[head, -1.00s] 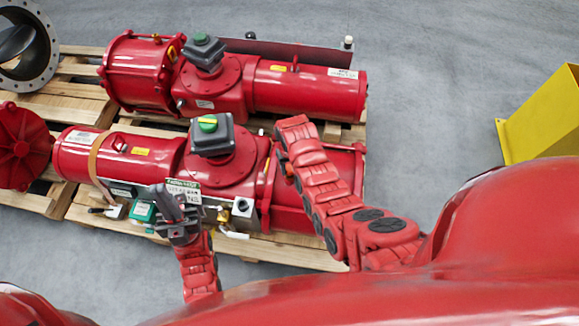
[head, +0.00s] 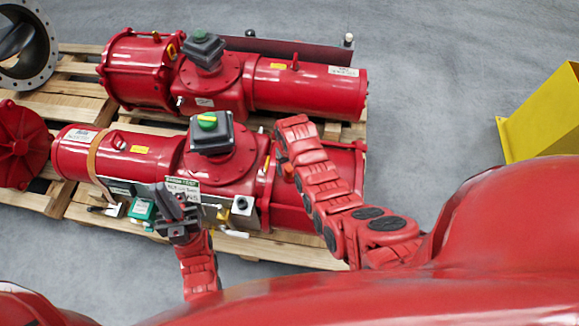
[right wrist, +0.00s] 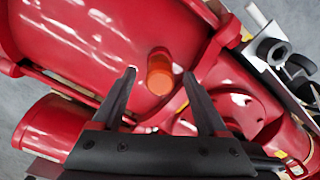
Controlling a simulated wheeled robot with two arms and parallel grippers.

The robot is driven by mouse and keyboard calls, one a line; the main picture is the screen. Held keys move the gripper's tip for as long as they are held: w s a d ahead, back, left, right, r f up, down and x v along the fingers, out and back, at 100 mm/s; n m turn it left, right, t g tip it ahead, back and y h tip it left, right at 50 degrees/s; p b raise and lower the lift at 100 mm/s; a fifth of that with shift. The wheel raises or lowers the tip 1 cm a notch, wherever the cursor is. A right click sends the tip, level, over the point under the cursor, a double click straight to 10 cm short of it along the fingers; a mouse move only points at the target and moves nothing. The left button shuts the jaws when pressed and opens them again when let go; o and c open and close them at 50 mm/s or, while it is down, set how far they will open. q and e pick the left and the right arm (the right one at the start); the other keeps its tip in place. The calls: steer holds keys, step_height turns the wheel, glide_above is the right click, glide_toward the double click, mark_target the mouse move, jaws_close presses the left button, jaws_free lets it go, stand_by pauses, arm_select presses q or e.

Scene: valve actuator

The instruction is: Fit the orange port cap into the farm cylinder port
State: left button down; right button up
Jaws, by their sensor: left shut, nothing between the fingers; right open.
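The orange port cap (right wrist: 160,78) shows in the right wrist view against the red cylinder (right wrist: 90,45). My right gripper (right wrist: 159,73) is open, with one fingertip to each side of the cap. The fingers appear apart from it. I cannot tell how deeply the cap sits in the port, as the port is hidden behind it. In the head view my right arm hides most of the right gripper and the cap. My left gripper (head: 176,212) is shut and empty in front of the near actuator (head: 235,170), beside its label plate.
A second red actuator (head: 310,92) lies behind on the wooden pallet (head: 85,102). Valves and a green fitting (head: 142,210) line the near actuator's front. A yellow stand (head: 545,120) is at the right. Grey floor is clear between.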

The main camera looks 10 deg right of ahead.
step_height(320, 180, up, 8)
steer(key=shift+w+r+b, duration=0.1)
steer(key=shift+r+b, duration=0.1)
steer(key=shift+b, duration=0.75)
step_height(320, 180, up, 9)
steer(key=p, duration=0.8)
